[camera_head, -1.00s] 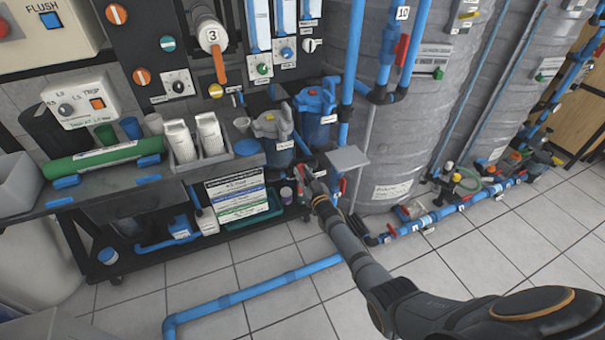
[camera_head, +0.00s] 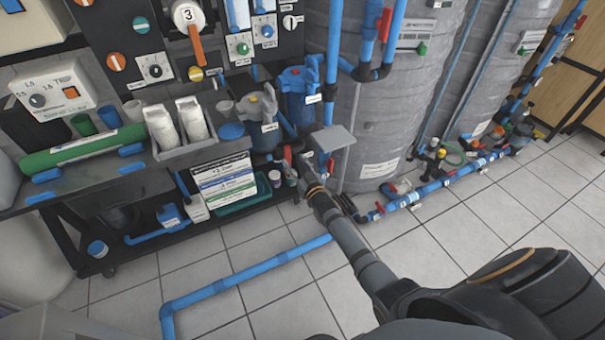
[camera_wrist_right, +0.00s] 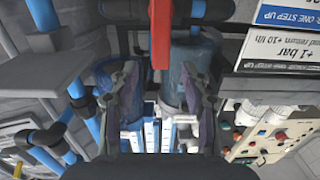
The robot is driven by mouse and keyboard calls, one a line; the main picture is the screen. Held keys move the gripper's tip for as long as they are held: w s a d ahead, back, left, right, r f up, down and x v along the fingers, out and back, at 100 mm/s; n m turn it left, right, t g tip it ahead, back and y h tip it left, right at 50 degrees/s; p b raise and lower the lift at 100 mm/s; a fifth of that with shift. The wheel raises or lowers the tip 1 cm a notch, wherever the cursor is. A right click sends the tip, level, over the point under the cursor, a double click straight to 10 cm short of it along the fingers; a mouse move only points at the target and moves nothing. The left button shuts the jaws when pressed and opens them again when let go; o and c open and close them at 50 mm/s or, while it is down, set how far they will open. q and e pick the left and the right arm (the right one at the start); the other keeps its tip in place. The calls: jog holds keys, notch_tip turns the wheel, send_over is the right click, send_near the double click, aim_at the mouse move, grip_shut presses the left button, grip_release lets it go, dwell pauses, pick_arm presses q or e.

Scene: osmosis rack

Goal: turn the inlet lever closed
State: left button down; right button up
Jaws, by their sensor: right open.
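A red lever (camera_wrist_right: 160,35) stands at the top middle of the right wrist view, just beyond and between the fingertips. I take it to be the inlet lever. In the head view a small red handle (camera_head: 287,155) shows by the dark pipework below the filter housings, close to my right gripper (camera_head: 303,178). In the wrist view my right gripper (camera_wrist_right: 160,88) is open, one finger on each side of the middle, with nothing held. Whether a finger touches the lever cannot be told. My left gripper is not in view.
Two filter housings, one grey (camera_head: 257,115) and one blue (camera_head: 298,95), hang above the gripper. A grey plate (camera_head: 332,139) juts out just right of it. A large grey tank (camera_head: 375,130) stands behind. A blue floor pipe (camera_head: 245,275) crosses otherwise clear tiles.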

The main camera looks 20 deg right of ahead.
jog(key=s, duration=0.7)
jog(key=shift+s, duration=0.15)
jog(key=shift+d, duration=0.1)
jog(key=s+d+f+g+h, duration=0.1)
jog(key=s+f+g, duration=0.5)
jog(key=s+f, duration=0.8)
jog(key=s+d+f+g, duration=0.1)
jog(key=s+f+g, duration=0.4)
jog(key=s+f, duration=0.85)
jog(key=s+f+g, duration=0.5)
jog(key=s+f, duration=0.6)
jog(key=s, duration=0.2)
pick_arm(q)
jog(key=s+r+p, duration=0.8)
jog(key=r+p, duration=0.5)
jog(key=p, duration=0.4)
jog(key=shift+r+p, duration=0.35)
jog(key=shift+p, duration=0.05)
pick_arm(e)
jog(key=s+r, duration=0.8)
jog(key=r, duration=0.6)
jog(key=shift+d+g, duration=0.2)
jog(key=shift+g, duration=0.2)
